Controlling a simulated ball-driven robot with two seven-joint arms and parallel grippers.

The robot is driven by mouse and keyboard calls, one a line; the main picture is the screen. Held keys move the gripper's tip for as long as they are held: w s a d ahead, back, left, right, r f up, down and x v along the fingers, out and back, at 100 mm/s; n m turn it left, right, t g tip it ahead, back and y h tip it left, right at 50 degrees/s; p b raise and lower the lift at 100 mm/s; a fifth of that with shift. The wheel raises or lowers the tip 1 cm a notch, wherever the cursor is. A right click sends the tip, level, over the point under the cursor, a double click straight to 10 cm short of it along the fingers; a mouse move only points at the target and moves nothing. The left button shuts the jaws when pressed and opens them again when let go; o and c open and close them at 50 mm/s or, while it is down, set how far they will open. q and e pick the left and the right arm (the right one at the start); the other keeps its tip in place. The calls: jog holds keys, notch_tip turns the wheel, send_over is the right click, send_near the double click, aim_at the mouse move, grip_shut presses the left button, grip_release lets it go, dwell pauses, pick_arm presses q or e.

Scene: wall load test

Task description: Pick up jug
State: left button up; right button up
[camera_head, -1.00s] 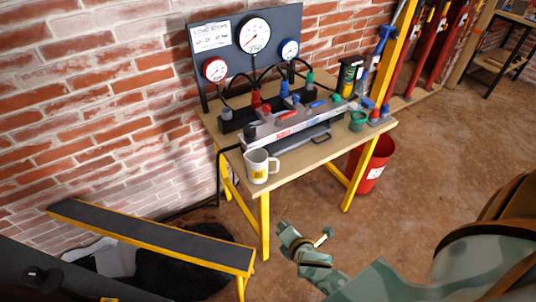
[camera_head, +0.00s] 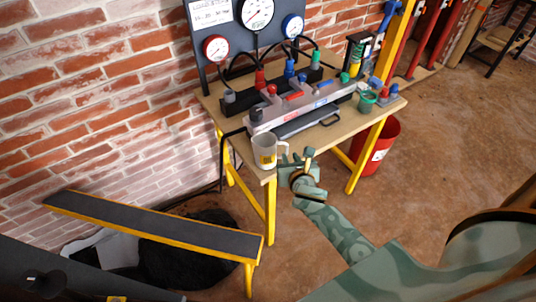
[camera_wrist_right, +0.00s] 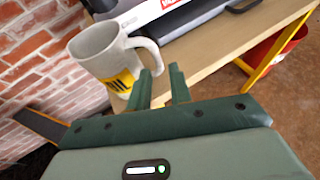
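The jug is a white mug (camera_head: 264,152) with a yellow and black label, upright at the front left corner of the wooden table (camera_head: 330,140). Its handle points right in the head view. My right gripper (camera_head: 297,156) is just right of the handle, close to the table's front edge. In the right wrist view the mug (camera_wrist_right: 97,57) stands beyond the right gripper (camera_wrist_right: 160,88), whose two green fingers are apart with nothing between them. The left fingertip overlaps the view near the handle; I cannot tell whether it touches. My left gripper is not in view.
A grey test rig (camera_head: 300,105) with coloured valves stands behind the mug, below a gauge panel (camera_head: 250,40). A green cup (camera_head: 367,101) is at the table's right. A yellow-edged bench (camera_head: 150,222) and red bucket (camera_head: 376,150) flank the table.

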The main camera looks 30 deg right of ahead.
aim_at(287, 152)
jog(key=b+x, duration=0.2)
jog(key=x, duration=0.4)
jog(key=shift+w, duration=0.45)
jog(key=shift+s+r, duration=0.1)
grip_shut()
